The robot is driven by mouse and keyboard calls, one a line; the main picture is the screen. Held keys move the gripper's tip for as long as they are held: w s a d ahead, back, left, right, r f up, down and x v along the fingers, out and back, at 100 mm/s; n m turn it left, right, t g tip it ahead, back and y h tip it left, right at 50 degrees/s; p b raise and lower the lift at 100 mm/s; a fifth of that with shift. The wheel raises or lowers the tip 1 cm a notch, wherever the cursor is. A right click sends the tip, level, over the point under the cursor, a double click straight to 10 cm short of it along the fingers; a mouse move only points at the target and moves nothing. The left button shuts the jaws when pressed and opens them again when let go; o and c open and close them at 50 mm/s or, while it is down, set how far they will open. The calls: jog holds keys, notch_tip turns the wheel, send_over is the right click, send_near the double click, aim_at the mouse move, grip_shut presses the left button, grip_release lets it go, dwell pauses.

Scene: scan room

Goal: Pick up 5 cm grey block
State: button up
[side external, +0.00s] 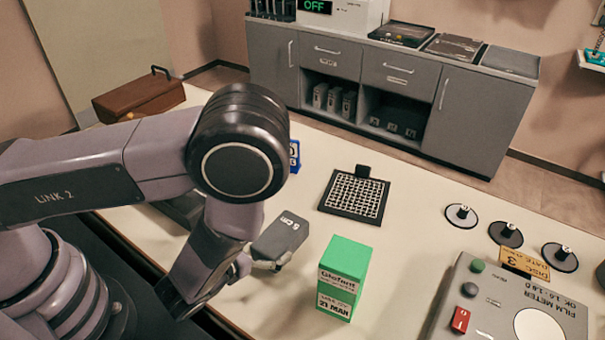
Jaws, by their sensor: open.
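The grey block (281,237), marked "5 cm" on its top face, is at the left-middle of the table, just right of my arm. My gripper (268,264) is low beside the block's near end, with its fingers open. A finger shows close against the block's lower near side. My arm hides part of the gripper and the block's left side, so I cannot tell whether the fingers touch it or whether it rests fully on the table.
A green box (343,277) stands close to the right of the block. A black grid plate (355,194) lies behind. A blue block (294,156) is partly hidden by my arm. A brown case (140,96) is back left.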

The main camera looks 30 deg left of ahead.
aim_at(278, 235)
jog(key=x, duration=0.4)
jog(key=shift+w, duration=0.35)
jog(key=shift+c, duration=0.3)
jog(key=c, duration=1.2)
